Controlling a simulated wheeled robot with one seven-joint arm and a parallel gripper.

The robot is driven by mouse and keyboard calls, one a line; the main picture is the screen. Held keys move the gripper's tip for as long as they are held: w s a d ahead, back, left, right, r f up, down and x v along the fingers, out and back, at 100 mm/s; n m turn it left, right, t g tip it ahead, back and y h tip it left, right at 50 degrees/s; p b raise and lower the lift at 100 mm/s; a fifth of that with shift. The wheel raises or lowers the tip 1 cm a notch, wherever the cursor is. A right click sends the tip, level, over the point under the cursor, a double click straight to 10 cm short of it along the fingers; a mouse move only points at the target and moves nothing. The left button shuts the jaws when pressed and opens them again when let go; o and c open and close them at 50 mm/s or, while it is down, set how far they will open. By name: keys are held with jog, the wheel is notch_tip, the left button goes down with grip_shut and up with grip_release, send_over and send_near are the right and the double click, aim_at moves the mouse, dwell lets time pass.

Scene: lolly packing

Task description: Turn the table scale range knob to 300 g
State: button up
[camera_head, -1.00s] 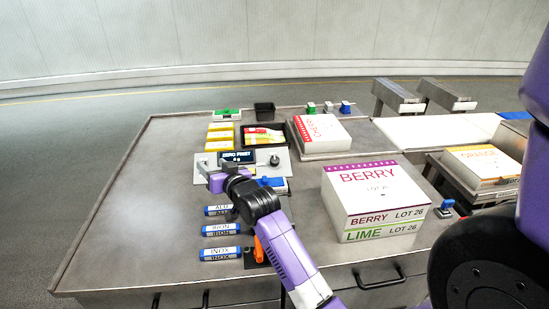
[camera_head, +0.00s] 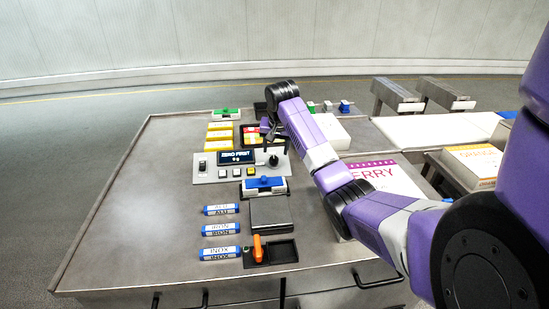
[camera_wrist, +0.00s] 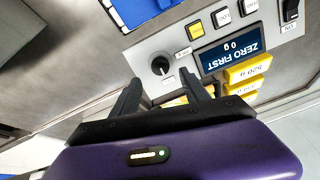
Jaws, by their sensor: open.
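The table scale's grey panel (camera_head: 210,175) stands on the table and its display (camera_head: 237,157) reads "ZERO FIRST" and 0 g. The round black range knob (camera_head: 273,161) with a light pointer mark is at the panel's right end. In the wrist view the knob (camera_wrist: 160,66) lies just beyond and between my fingertips, and the small labels beside it are too small to read. My gripper (camera_head: 271,147) is over the knob, fingers pointing down. In the wrist view my gripper (camera_wrist: 162,86) is open and empty, its fingers apart on either side of the knob, with no clear contact.
Yellow boxes (camera_head: 219,136) and a dark tray of packs (camera_head: 247,139) lie behind the panel. A blue-topped block (camera_head: 264,185) sits just in front. Blue-ended cylinders (camera_head: 220,229) lie front left. The BERRY box (camera_head: 385,177) is beneath my arm. The table's left side is clear.

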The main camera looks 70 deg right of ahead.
aim_at(274, 158)
jog(key=x, duration=0.6)
jog(key=shift+w+d+f, duration=0.1)
jog(key=shift+f, duration=0.1)
grip_shut()
